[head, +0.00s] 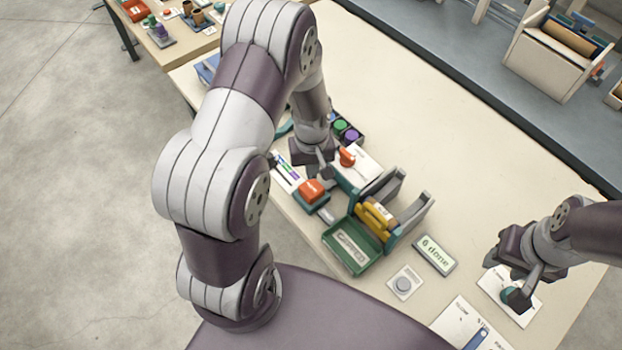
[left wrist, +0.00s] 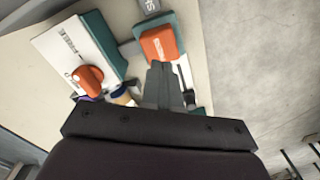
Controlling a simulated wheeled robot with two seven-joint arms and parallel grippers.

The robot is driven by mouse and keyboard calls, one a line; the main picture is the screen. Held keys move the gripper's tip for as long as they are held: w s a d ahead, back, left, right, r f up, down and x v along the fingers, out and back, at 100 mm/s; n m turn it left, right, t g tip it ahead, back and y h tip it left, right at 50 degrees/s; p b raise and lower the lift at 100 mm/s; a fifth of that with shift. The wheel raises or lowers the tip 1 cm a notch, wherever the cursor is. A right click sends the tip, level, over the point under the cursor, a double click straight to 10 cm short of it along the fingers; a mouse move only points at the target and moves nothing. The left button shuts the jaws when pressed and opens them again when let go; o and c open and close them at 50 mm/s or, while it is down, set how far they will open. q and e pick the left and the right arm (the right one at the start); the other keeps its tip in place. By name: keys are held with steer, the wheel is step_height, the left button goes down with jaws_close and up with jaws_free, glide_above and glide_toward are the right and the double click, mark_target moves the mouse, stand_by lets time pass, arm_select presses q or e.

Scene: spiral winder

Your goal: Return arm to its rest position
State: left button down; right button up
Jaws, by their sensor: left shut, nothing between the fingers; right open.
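My left arm reaches in over the table, and its gripper (head: 323,170) is shut and empty. It is above the table just beyond an orange block on a teal base (head: 312,191). In the left wrist view the shut fingers (left wrist: 161,85) point at this orange-topped block (left wrist: 162,45), and I cannot tell whether they touch it. A white panel with an orange knob (head: 347,156) is close to the right of the gripper; the knob (left wrist: 88,80) also shows in the left wrist view. My right gripper (head: 521,285) is open at the right, over a white card with a teal knob (head: 508,295).
A winder with yellow coils (head: 376,215) and a green tray (head: 350,248) stands mid-table. The table's far part (head: 430,120) is clear.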

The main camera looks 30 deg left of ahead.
arm_select(q)
steer(key=shift+r, duration=0.2)
stand_by(0.4)
steer(key=shift+s+d+r+m+g, duration=0.15)
steer(key=shift+s+m+g, duration=0.15)
steer(key=shift+s+m, duration=0.7)
steer(key=s+d+r+m+t, duration=0.1)
steer(key=s+d+r+m, duration=0.1)
steer(key=r, duration=0.4)
steer(key=s+d+r+m+t, duration=0.1)
steer(key=s+d+r+m, duration=0.2)
steer(key=r, duration=0.4)
steer(key=shift+s+m, duration=0.3)
steer(key=shift+s, duration=0.6)
steer(key=shift+s+r, duration=0.1)
steer(key=shift+s, duration=0.05)
